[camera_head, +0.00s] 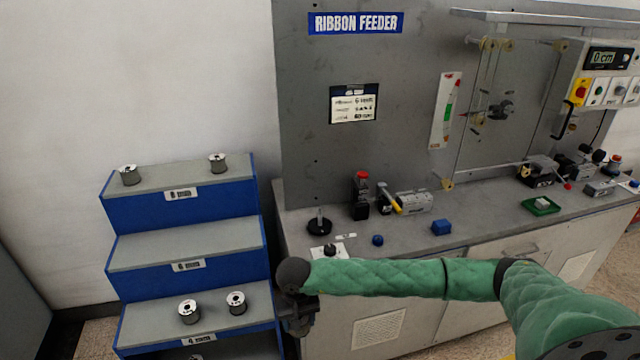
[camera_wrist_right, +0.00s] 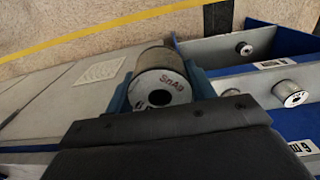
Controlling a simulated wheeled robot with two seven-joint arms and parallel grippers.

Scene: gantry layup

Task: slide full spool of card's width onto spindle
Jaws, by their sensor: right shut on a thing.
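My right gripper (camera_head: 298,322) is beside the right side of the stepped rack, in front of the bench. In the right wrist view its fingers (camera_wrist_right: 158,84) are shut on a metallic spool (camera_wrist_right: 161,92), with its white, marked end face and dark centre hole toward the camera. The spool is hidden in the head view. A dark round base with a short upright post (camera_head: 319,224) stands on the bench's left end. A dark hub (camera_head: 500,109) is on the back panel; I cannot tell which is the spindle. A printed card (camera_head: 353,104) hangs on the panel, its text unreadable. My left gripper is out of view.
The blue-sided stepped rack (camera_head: 188,246) holds two spools on top (camera_head: 217,163) and two on a lower step (camera_head: 236,302).

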